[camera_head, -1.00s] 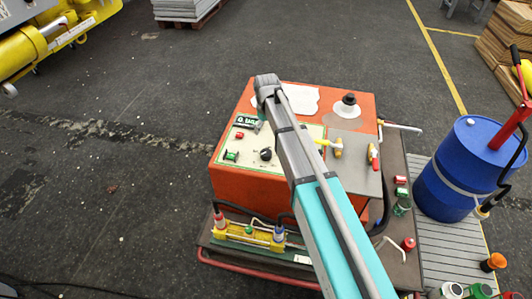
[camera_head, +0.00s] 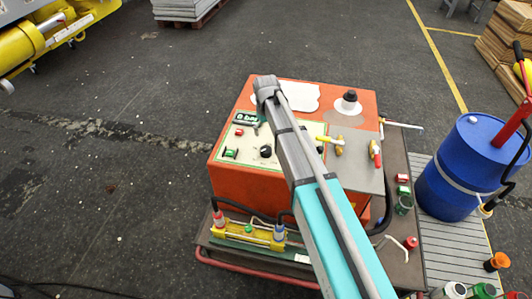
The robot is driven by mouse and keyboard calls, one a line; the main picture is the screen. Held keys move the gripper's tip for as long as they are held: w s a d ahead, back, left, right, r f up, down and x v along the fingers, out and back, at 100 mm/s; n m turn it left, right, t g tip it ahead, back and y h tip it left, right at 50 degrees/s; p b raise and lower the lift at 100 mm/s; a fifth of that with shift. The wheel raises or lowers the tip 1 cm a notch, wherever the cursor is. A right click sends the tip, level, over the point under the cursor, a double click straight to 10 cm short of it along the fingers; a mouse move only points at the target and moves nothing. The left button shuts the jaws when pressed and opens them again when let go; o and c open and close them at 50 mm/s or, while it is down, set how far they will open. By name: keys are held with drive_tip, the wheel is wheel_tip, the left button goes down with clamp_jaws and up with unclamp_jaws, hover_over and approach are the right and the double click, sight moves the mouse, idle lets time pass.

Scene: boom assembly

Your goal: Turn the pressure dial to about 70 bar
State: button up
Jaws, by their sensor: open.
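The orange-red power unit (camera_head: 228,177) stands in the middle, with a pale control panel (camera_head: 242,158) on its sloping face. A black dial (camera_head: 266,151) sits on the panel, close to the left side of my arm. A small dark display (camera_head: 243,118) above it seems to read 0 bar, though it is partly covered. My gripper (camera_head: 258,129) hangs under the arm's end, over the panel and just above and left of the dial in the picture. It looks apart from the dial and holds nothing that I can see. The fingers are small and mostly hidden.
A red button (camera_head: 239,132) and a green switch (camera_head: 230,153) sit left of the dial. Yellow-handled (camera_head: 328,139) and red-handled (camera_head: 375,150) valves lie right of my arm. A blue drum (camera_head: 459,172) stands at the right.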

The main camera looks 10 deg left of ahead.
sight(266, 149)
drive_tip(key=shift+f+b, duration=5.3)
drive_tip(key=shift+f, duration=0.25)
drive_tip(key=shift+c, duration=0.3)
drive_tip(key=c, duration=1.1)
